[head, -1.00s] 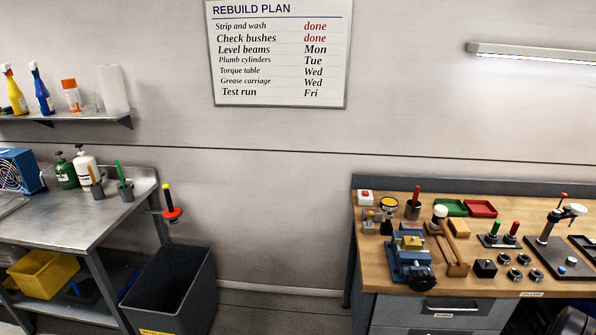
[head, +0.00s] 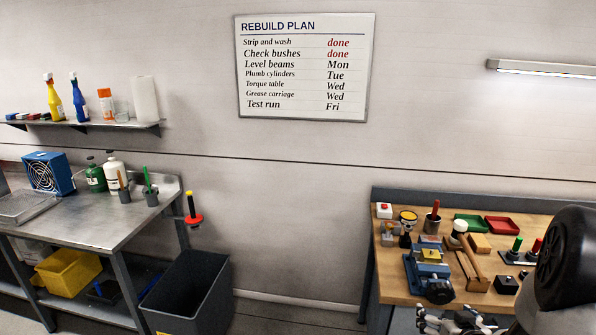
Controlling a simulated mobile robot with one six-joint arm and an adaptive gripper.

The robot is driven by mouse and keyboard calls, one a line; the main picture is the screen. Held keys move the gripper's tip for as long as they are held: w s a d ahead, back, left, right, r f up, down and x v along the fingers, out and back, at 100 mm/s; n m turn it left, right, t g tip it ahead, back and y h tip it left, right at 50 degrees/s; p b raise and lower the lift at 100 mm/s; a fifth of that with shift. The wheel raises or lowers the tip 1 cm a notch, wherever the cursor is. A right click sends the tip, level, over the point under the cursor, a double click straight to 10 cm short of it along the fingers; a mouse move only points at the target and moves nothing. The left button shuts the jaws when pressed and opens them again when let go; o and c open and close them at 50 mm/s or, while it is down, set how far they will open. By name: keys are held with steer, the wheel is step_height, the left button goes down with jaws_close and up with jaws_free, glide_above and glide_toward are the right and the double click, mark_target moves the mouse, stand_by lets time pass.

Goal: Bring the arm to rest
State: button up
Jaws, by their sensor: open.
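My arm enters at the lower right of the head view, with a large black rounded link of mine in front of the wooden bench. My gripper (head: 448,321) shows partly at the bottom edge, below the blue vise (head: 428,278). It points left, its jaws are open, and I see nothing held in it. Its lower part is cut off by the picture edge. In this view it overlaps the front of the wooden bench (head: 392,290); I cannot tell its distance from it.
The bench carries a mallet (head: 470,262), green tray (head: 470,223), red tray (head: 503,226) and several small parts. My arm hides its right part. A grey bin (head: 190,290) stands beside the steel table (head: 90,225) at left. Floor between bin and bench looks clear.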

steer(key=s+a+r+g, duration=0.3)
steer(key=s+a+r, duration=0.3)
steer(key=a+r, duration=0.55)
steer(key=s+a+r+n+g+y+b, duration=0.1)
steer(key=s+a+r+g, duration=0.1)
steer(key=s+a, duration=0.5)
steer(key=s+a+r+n+g+y, duration=0.1)
steer(key=s+a+r+g, duration=0.1)
steer(key=s+a, duration=0.5)
steer(key=s, duration=0.6)
steer(key=shift+s+r+b, duration=0.25)
steer(key=shift+s+b, duration=0.1)
steer(key=shift+b, duration=0.05)
